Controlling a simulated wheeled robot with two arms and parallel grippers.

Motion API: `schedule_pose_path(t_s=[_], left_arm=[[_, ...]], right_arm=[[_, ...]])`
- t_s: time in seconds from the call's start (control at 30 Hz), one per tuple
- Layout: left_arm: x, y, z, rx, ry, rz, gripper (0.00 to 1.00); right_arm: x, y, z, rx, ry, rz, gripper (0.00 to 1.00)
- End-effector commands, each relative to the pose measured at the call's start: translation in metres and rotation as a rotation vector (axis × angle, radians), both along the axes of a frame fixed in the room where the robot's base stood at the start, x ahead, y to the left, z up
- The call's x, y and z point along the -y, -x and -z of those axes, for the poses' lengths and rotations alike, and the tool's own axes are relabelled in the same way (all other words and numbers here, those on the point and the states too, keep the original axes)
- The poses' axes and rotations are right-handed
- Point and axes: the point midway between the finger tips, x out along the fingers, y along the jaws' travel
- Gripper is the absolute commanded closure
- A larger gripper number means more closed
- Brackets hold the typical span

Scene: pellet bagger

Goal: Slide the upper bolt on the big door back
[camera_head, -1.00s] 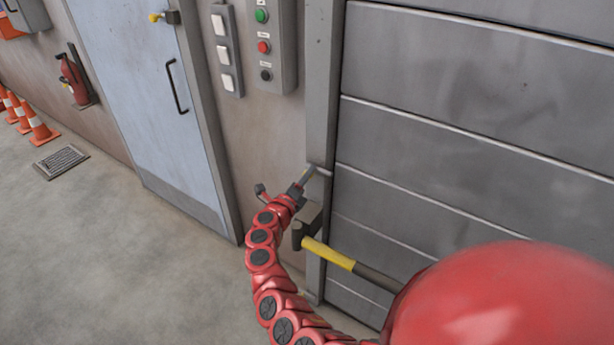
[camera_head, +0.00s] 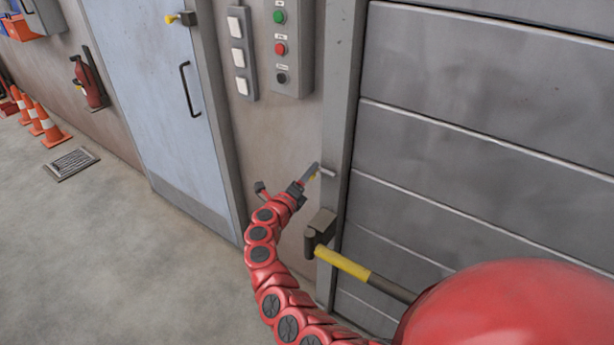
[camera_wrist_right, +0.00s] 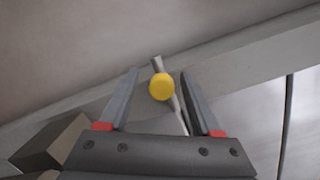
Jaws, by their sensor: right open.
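The big door (camera_head: 460,150) is grey with horizontal panels and fills the right of the head view. The upper bolt (camera_head: 328,173) is a thin grey rod at the door's left frame post. In the right wrist view its round yellow knob (camera_wrist_right: 162,87) lies between the fingers of my right gripper (camera_wrist_right: 160,73), with gaps on both sides. The right gripper (camera_head: 311,173) is open at the bolt in the head view, and its fingers partly hide the knob. Whether a finger touches the rod cannot be told. My left gripper is not in view.
Below the bolt, a bar with a yellow sleeve (camera_head: 342,263) runs from a grey block (camera_head: 320,228) across the door, close to my right arm. A control box (camera_head: 291,50) and switch strip (camera_head: 240,55) are above. Left stand a blue door (camera_head: 150,100) and orange cones (camera_head: 50,130).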

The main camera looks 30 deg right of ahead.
Motion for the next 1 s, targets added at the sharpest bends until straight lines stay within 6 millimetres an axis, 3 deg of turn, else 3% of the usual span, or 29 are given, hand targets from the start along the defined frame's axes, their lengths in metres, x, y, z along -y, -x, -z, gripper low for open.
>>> schedule_pose_path(t_s=[0.27, 0.7, 1.0], left_arm=[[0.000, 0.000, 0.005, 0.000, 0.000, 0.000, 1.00], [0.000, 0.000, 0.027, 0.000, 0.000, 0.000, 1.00], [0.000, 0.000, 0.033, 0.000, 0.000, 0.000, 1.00]], right_arm=[[-0.018, 0.010, 0.001, 0.004, -0.003, 0.002, 0.35], [-0.114, 0.063, 0.004, -0.002, -0.003, -0.003, 0.35], [-0.149, 0.083, 0.001, 0.000, -0.001, -0.003, 0.35]])
